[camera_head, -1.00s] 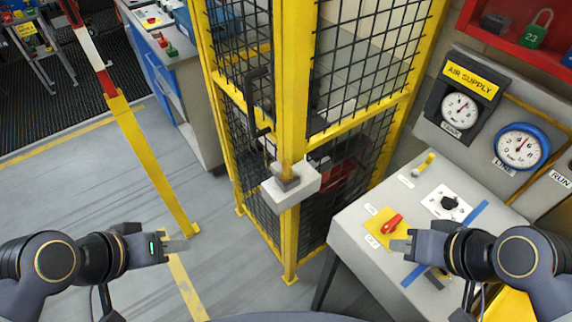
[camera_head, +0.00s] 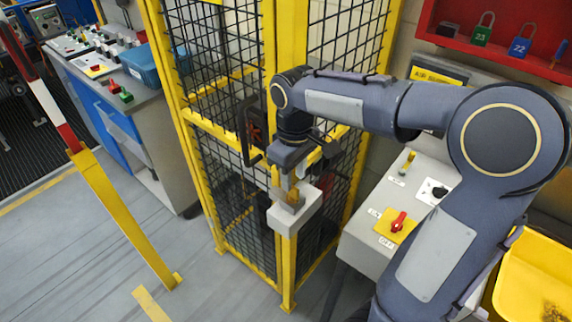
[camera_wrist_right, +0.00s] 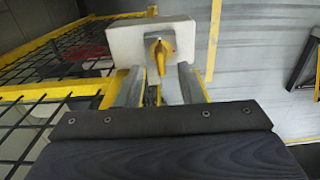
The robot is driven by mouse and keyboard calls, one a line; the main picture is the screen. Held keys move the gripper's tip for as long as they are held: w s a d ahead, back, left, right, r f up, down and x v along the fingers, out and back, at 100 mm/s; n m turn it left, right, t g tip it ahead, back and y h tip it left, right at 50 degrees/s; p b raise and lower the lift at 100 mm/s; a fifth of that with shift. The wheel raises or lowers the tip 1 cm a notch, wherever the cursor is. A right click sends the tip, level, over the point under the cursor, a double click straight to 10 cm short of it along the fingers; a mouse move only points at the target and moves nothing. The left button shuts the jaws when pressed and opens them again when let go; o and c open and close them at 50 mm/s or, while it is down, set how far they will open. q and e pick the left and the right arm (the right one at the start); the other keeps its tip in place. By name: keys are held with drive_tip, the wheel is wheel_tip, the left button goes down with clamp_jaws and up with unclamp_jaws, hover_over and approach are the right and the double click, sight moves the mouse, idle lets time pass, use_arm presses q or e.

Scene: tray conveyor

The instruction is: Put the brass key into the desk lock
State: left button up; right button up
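A brass-yellow key (camera_head: 294,197) sits at the pale box (camera_head: 296,218) on the yellow fence post. In the right wrist view the key (camera_wrist_right: 157,52) shows on the front of the box (camera_wrist_right: 125,40). My right gripper (camera_head: 288,184) is just above the box, pointing down. In its wrist view the fingers (camera_wrist_right: 160,72) are apart, with the lower end of the key between their tips and a gap on each side. The desk (camera_head: 364,238) carries a black knob on a white plate (camera_head: 432,191) and a yellow piece (camera_head: 407,161); I cannot tell which is the lock. My left gripper is out of view.
A red switch on a yellow plate (camera_head: 397,225) is on the desk. A red shelf with padlocks (camera_head: 480,36) is at the upper right, a yellow bin (camera_head: 525,275) at the lower right.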

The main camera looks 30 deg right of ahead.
sight(293, 186)
drive_tip(key=shift+f, duration=2.4)
clamp_jaws()
drive_tip(key=shift+r+p, duration=0.25)
drive_tip(key=shift+p, duration=0.05)
drive_tip(key=shift+r+p, duration=1.4)
drive_tip(key=shift+r, duration=0.2)
drive_tip(key=shift+r, duration=0.1)
